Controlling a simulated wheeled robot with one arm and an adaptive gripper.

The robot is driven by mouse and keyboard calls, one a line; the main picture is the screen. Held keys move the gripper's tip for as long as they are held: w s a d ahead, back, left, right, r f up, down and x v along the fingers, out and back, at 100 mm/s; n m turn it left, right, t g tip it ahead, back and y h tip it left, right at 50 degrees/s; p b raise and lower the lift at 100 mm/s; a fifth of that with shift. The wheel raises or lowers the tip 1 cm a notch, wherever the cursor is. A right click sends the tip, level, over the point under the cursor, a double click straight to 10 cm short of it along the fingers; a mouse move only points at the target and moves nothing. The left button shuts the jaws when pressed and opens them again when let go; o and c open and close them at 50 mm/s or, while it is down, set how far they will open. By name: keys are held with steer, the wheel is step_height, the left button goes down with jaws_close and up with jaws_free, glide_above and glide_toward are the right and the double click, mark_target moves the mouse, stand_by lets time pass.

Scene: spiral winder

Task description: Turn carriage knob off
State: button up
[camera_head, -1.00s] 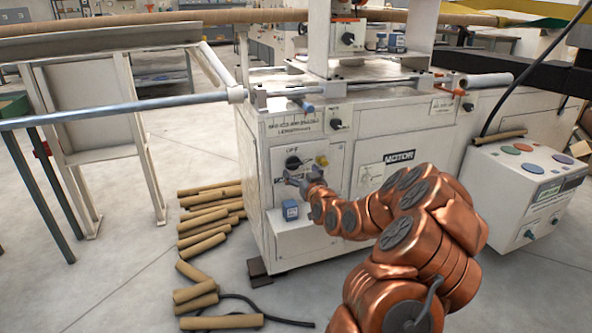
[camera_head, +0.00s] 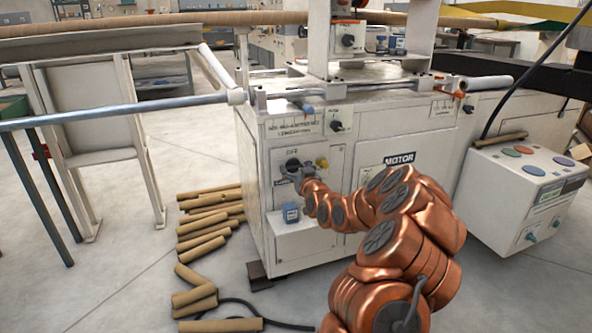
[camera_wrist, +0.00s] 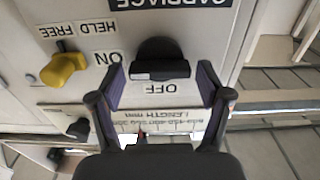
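The black carriage knob (camera_wrist: 158,60) is on the white panel under the upside-down CARRIAGE label in the wrist view. Its bar lies crosswise in that view. The ON label (camera_wrist: 108,61) is to its left and the OFF label (camera_wrist: 165,89) is just below the bar. My gripper (camera_wrist: 159,78) is open, with one finger on each side of the knob and gaps showing between. In the head view the knob (camera_head: 292,163) shows just above my gripper (camera_head: 296,174), which partly covers the panel. I cannot tell which label the knob points to.
A yellow knob (camera_wrist: 63,68) with HELD and FREE labels is near the left finger. A smaller black knob (camera_wrist: 79,128) is by that finger's base. Cardboard tubes (camera_head: 205,222) lie on the floor at left.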

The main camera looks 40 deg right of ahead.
steer(key=c, duration=0.8)
steer(key=shift+n, duration=0.3)
steer(key=n, duration=0.4)
steer(key=shift+f+p, duration=0.15)
steer(key=shift+p, duration=0.15)
steer(key=n, duration=0.4)
steer(key=shift+a+b, duration=0.1)
steer(key=shift+b, duration=0.25)
steer(key=n+b, duration=0.1)
steer(key=n, duration=0.2)
steer(key=n+b, duration=0.1)
steer(key=n, duration=0.2)
steer(key=shift+a+f+b, duration=0.1)
steer(key=shift+f+b, duration=0.1)
steer(key=shift+b, duration=0.15)
steer(key=shift+n+b, duration=0.85)
steer(key=shift+n, duration=0.75)
steer(key=shift+r, duration=0.1)
steer(key=o, duration=1.1)
